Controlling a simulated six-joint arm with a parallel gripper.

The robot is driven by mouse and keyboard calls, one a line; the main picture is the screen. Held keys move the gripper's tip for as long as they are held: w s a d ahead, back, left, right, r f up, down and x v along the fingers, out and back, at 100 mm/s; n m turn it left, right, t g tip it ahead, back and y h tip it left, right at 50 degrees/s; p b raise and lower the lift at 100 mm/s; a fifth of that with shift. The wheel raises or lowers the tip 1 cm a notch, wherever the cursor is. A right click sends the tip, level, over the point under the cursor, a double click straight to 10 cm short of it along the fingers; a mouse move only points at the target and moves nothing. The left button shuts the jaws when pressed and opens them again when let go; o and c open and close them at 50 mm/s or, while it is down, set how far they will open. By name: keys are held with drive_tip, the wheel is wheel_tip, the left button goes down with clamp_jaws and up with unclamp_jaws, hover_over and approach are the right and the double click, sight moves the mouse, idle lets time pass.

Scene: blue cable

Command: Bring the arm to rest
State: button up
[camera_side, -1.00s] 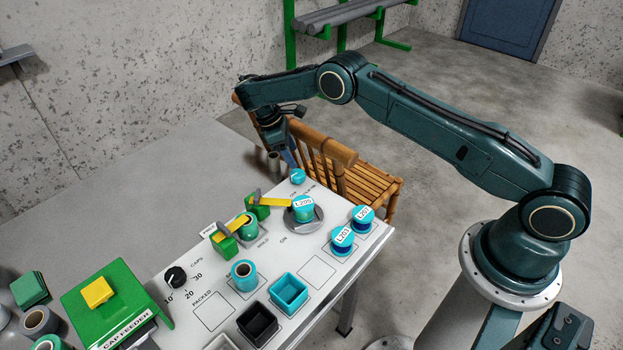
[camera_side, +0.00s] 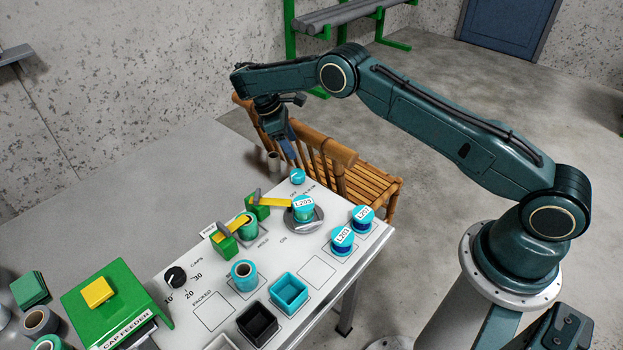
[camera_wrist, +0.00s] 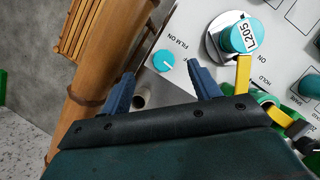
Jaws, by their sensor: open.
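My gripper (camera_side: 291,151) hangs above the far end of the white work table, just past the small teal FILM ON knob (camera_side: 297,176) and in front of the wooden chair. In the wrist view my gripper (camera_wrist: 162,85) has its two blue fingers spread apart with nothing between them. The FILM ON knob (camera_wrist: 163,62) lies below and beyond the fingers. The L205 spool (camera_side: 303,209) sits on the round grey disc, and it also shows in the wrist view (camera_wrist: 235,35). My fingers are apart from both.
The wooden chair (camera_side: 368,183) stands close behind the gripper. Spools L203 (camera_side: 342,240) and L207 (camera_side: 363,218) stand on the table. A teal bin (camera_side: 288,293), a black bin (camera_side: 257,324) and the green cap feeder (camera_side: 115,305) are nearer.

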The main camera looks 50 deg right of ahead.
drive_tip(key=s+r+m+t, duration=0.1)
drive_tip(key=s+r, duration=0.3)
drive_tip(key=r, duration=0.5)
drive_tip(key=s+d+r+m+t, duration=0.15)
drive_tip(key=s+r, duration=0.25)
drive_tip(key=r, duration=0.5)
drive_tip(key=s+a+r+m+t, duration=0.15)
drive_tip(key=s+r, duration=0.25)
drive_tip(key=r, duration=0.6)
drive_tip(key=s+a+m+t+y, duration=0.1)
drive_tip(key=s+a+m+t, duration=0.1)
drive_tip(key=s, duration=1.1)
drive_tip(key=s+a+m+t+y, duration=0.2)
drive_tip(key=s, duration=1.2)
drive_tip(key=shift+s+r+m+t, duration=0.2)
drive_tip(key=shift+r+m+t, duration=0.1)
drive_tip(key=shift+t, duration=0.1)
